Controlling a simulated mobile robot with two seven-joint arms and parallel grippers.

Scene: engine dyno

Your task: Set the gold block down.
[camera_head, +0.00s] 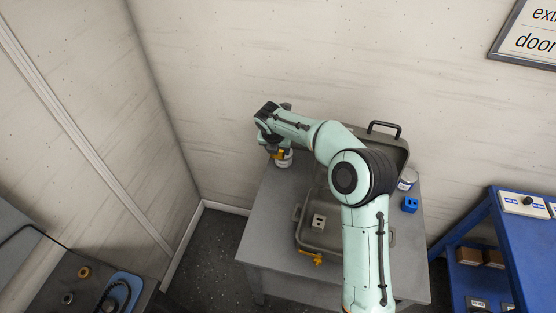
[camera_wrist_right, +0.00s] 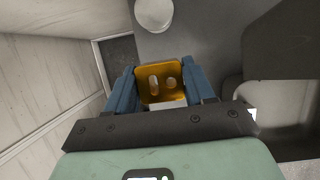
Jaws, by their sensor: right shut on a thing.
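The gold block (camera_wrist_right: 165,78) sits between the two blue fingers of my right gripper (camera_wrist_right: 158,88), which is shut on it. The block has two openings in its face. In the head view my right gripper (camera_head: 279,150) is above the far left part of the grey table (camera_head: 262,215), with a bit of gold showing at its fingers. I cannot tell how high the block is above the table. A white round container (camera_head: 285,161) stands close by, partly hidden; it also shows ahead of the block in the wrist view (camera_wrist_right: 153,13). My left gripper is not in view.
An open grey case (camera_head: 328,237) takes up the table's middle, with a pale block (camera_head: 319,221) inside. A yellow-orange piece (camera_head: 311,258) is at its front. A blue block (camera_head: 410,205) and a white can (camera_head: 407,181) are at the right. The table's left strip is bare.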

